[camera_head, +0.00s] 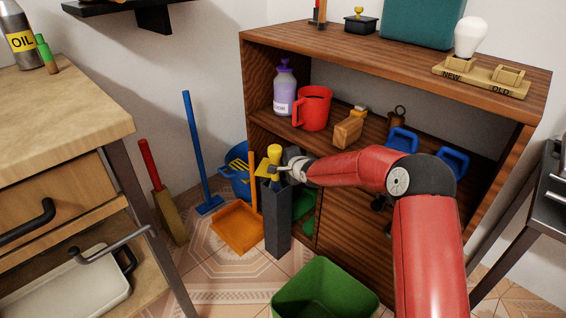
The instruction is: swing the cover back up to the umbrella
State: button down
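A tall dark grey stand (277,222) stands on the floor beside the wooden shelf unit. A yellow knobbed piece (274,153) rises at its top; I cannot tell if it is the umbrella's handle. A flat yellow piece (263,167) at the top left of the stand looks like the cover, standing tilted. My gripper (284,169) is at the stand's top, just right of the yellow pieces. Its fingers are small and partly hidden, so I cannot tell whether they are open, shut or touching anything. The umbrella's body is not visible.
An orange dustpan (237,226) and a blue bucket (236,172) stand left of the stand. A green bin (325,292) is in front. The shelf unit (400,56) rises behind my arm, holding a red mug (314,108). Some tiled floor is free at left.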

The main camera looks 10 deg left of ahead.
jog(key=shift+w+a+f, duration=0.1)
jog(key=shift+w+a, duration=0.25)
jog(key=shift+w, duration=0.1)
jog(key=shift+s+d, duration=0.1)
jog(key=shift+s, duration=0.05)
jog(key=shift+s+d+b, duration=0.3)
jog(key=shift+s+d, duration=0.05)
jog(key=shift+s, duration=0.2)
